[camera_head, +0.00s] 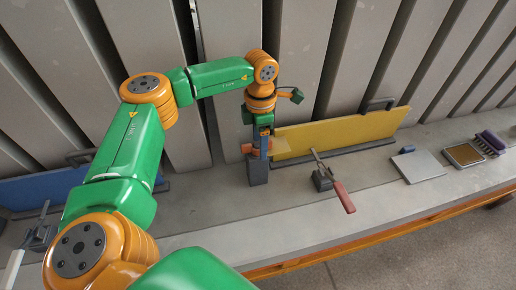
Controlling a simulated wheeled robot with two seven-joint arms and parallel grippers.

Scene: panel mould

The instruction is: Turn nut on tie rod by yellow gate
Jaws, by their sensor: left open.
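The yellow gate (342,132) stands upright on the bench against the grey ribbed panels, right of centre. My left arm comes in from the left, and its gripper (258,160) points down at the left end of this gate. The gripper is open. I cannot make out the tie rod or its nut; the wrist and jaws cover that spot. I cannot tell whether the jaws are around the nut or touch it. My right gripper is not in view.
A clamp with a red handle (344,197) stands in front of the yellow gate. A grey plate (418,166), a framed brown pad (463,155) and a purple brush (489,142) lie to the right. A blue gate (40,189) stands at left. The front bench strip is clear.

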